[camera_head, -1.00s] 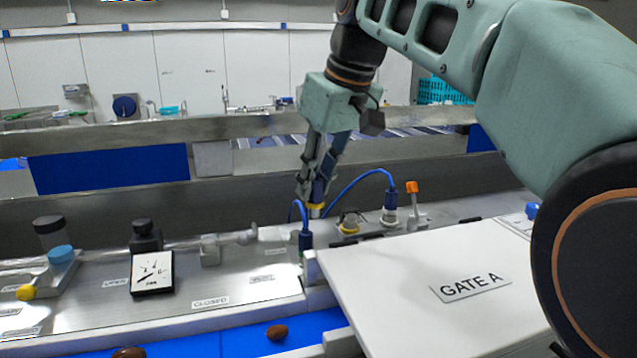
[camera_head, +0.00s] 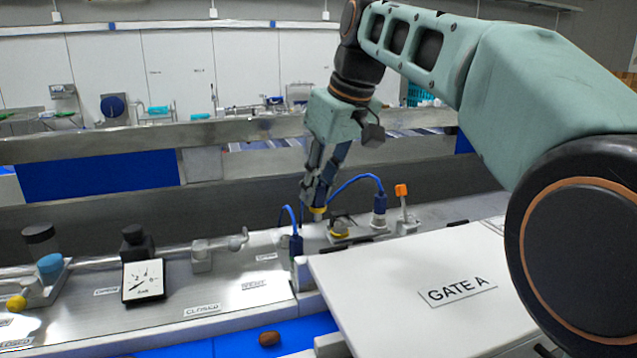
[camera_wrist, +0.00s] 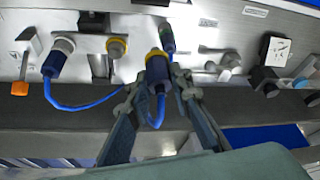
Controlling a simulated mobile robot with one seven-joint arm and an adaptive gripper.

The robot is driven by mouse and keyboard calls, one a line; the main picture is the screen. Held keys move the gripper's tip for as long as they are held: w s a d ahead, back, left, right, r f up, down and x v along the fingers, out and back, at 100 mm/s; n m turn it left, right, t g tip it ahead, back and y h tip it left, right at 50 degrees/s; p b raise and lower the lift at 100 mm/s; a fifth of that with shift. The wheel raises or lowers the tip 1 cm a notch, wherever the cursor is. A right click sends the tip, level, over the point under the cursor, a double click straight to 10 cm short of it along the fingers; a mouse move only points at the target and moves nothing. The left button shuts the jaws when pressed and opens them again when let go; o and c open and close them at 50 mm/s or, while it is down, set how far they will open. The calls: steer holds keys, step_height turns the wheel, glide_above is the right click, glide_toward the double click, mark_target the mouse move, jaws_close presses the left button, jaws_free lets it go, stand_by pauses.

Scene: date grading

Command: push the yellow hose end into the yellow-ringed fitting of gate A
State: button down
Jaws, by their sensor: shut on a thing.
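My gripper (camera_head: 319,195) is shut on the yellow hose end (camera_head: 319,212), a blue plug with a yellow band. In the wrist view the hose end (camera_wrist: 156,58) sits between the fingertips (camera_wrist: 158,85), with blue hose looping below it. The yellow-ringed fitting (camera_head: 339,231) stands on the metal deck behind the GATE A panel (camera_head: 400,275). The hose end is above and left of it in the head view, apart from it. In the wrist view the fitting (camera_wrist: 117,47) is left of the hose end, with a visible gap. The fitting's opening is hard to make out.
A blue plug (camera_head: 379,205) stands in a pale-ringed fitting to the right, beside an orange-topped handle (camera_head: 401,190). Another blue plug (camera_head: 296,243) stands to the left near the panel. A gauge (camera_head: 144,281) and a lever valve (camera_head: 202,258) lie farther left. A metal rail (camera_head: 250,130) runs behind.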

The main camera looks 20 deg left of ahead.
steer(key=w+d+p, duration=0.2)
steer(key=w+p, duration=0.2)
steer(key=w, duration=0.3)
steer(key=shift+p, duration=0.3)
steer(key=shift+f, duration=0.55)
stand_by(0.6)
steer(key=shift+f+b, duration=0.75)
steer(key=shift+f, duration=0.05)
steer(key=shift+f+b, duration=0.65)
steer(key=shift+f, duration=0.9)
stand_by(1.8)
steer(key=c, duration=2.5)
jaws_free()
steer(key=shift+o, duration=0.2)
steer(key=o, duration=0.8)
